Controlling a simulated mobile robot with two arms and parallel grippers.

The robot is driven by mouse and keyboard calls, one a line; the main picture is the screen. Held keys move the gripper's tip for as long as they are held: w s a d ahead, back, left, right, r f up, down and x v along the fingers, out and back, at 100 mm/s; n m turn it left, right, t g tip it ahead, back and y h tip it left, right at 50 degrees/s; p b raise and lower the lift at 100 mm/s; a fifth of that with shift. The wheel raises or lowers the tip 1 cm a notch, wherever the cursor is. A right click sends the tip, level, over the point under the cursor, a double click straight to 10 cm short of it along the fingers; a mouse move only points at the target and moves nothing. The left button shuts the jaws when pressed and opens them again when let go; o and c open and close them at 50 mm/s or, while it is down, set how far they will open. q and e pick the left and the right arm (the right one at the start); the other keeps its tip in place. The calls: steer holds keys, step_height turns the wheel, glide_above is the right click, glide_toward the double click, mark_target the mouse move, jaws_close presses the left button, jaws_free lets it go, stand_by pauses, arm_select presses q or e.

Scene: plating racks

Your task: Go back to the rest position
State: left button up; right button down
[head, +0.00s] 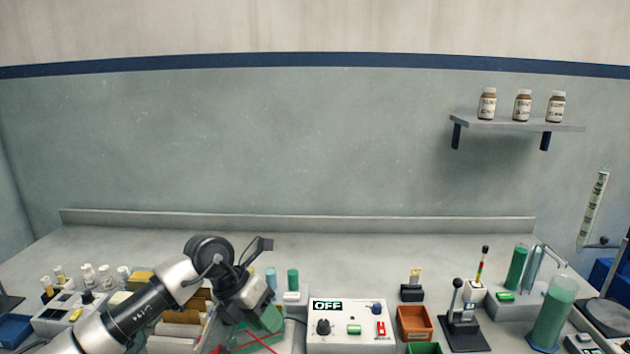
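My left arm comes in from the lower left and reaches over the bench (330,243). My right arm and gripper are not in view.
Right of my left gripper stands a control box (350,327) reading OFF. Further right are an orange bin (414,337), a lever stand (462,327) and a green cylinder (553,315). Small bottles (105,277) stand at left. The rear bench is clear.

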arm_select(q)
steer(key=s+d+r+n+t+h, duration=0.2)
steer(key=s+d+r+n+h, duration=0.1)
steer(key=d+h, duration=0.35)
steer(key=s+d+r+n+t+h, duration=0.25)
steer(key=s+d+h, duration=0.2)
steer(key=h, duration=0.25)
steer(key=w+a+n+t+y, duration=0.2)
steer(key=a+n+t+y, duration=0.6)
steer(key=n+t, duration=0.9)
steer(key=s+a+f+n+g+y, duration=0.3)
steer(key=a+f+n+y, duration=0.2)
steer(key=f+n+y, duration=0.15)
steer(key=s+a+f+n+g+y, duration=0.3)
steer(key=a+f+n+y, duration=0.2)
steer(key=f+n, duration=0.15)
steer(key=s+a+f+n+g, duration=0.2)
steer(key=s+f+g, duration=0.4)
steer(key=s, duration=0.4)
steer(key=s+a+f+n+g, duration=0.2)
steer(key=s+f+g, duration=0.35)
steer(key=s, duration=0.55)
step_height(320, 180, down, 23)
steer(key=g, duration=0.2)
steer(key=s+a+f+g, duration=0.1)
steer(key=s+a+f, duration=0.2)
steer(key=s+f, duration=1.3)
step_height(320, 180, down, 2)
steer(key=shift+s+f, duration=0.1)
steer(key=shift+s, duration=0.2)
